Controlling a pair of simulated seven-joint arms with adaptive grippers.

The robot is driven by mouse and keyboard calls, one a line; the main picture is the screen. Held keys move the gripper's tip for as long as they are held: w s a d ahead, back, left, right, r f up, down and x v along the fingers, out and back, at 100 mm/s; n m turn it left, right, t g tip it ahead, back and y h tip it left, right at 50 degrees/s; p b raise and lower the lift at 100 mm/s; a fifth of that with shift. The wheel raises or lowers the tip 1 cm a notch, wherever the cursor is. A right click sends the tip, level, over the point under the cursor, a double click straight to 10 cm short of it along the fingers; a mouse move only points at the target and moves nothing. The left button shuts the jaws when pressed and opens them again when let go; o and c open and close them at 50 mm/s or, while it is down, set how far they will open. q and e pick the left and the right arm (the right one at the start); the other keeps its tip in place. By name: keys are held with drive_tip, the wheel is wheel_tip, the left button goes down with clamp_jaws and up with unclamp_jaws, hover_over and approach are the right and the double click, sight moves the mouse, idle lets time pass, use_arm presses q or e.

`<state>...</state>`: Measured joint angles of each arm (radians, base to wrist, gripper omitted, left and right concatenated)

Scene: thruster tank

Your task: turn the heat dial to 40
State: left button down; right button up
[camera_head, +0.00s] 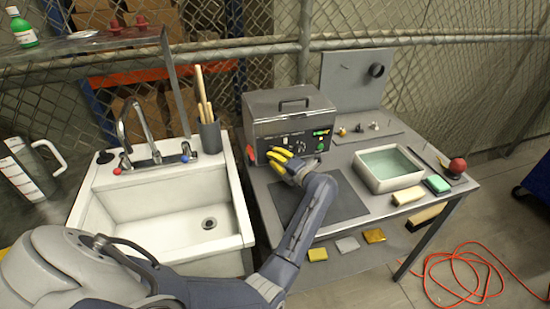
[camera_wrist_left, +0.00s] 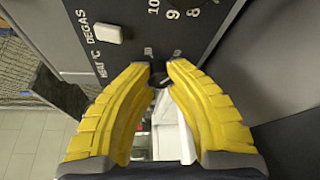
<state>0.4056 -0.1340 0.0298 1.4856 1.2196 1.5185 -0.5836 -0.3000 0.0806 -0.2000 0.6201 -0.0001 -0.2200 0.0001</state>
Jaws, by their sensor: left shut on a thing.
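The tank machine (camera_head: 290,103) is a grey box with a lid handle and a dark front panel, standing at the back of the table. My left gripper (camera_head: 276,157) has yellow fingers and reaches up to the lower part of this panel. In the left wrist view the fingertips of my left gripper (camera_wrist_left: 162,68) are closed around a small dark knob, the heat dial (camera_wrist_left: 160,80), near the "HEAT °C" print. The fingers cover most of the dial and its scale, so its setting cannot be read. My right gripper is not in view.
A white switch (camera_wrist_left: 108,33) sits beside the DEGAS print. A green knob (camera_head: 320,146) is at the panel's right. A dark mat (camera_head: 340,200) lies before the machine, a water-filled basin (camera_head: 412,180) to the right, and a white sink (camera_head: 165,205) to the left.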

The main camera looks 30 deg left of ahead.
sight(267, 131)
use_arm(q)
drive_tip(key=shift+s+a+f, duration=0.15)
drive_tip(key=shift+s+f, duration=0.05)
drive_tip(key=shift+f, duration=0.1)
drive_tip(key=c, duration=1.5)
unclamp_jaws()
drive_tip(key=o, duration=0.4)
drive_tip(key=shift+r, duration=0.15)
drive_tip(key=shift+o, duration=0.2)
drive_tip(key=shift+w, duration=0.1)
drive_tip(key=shift+r, duration=0.1)
wheel_tip(267, 131, up, 10)
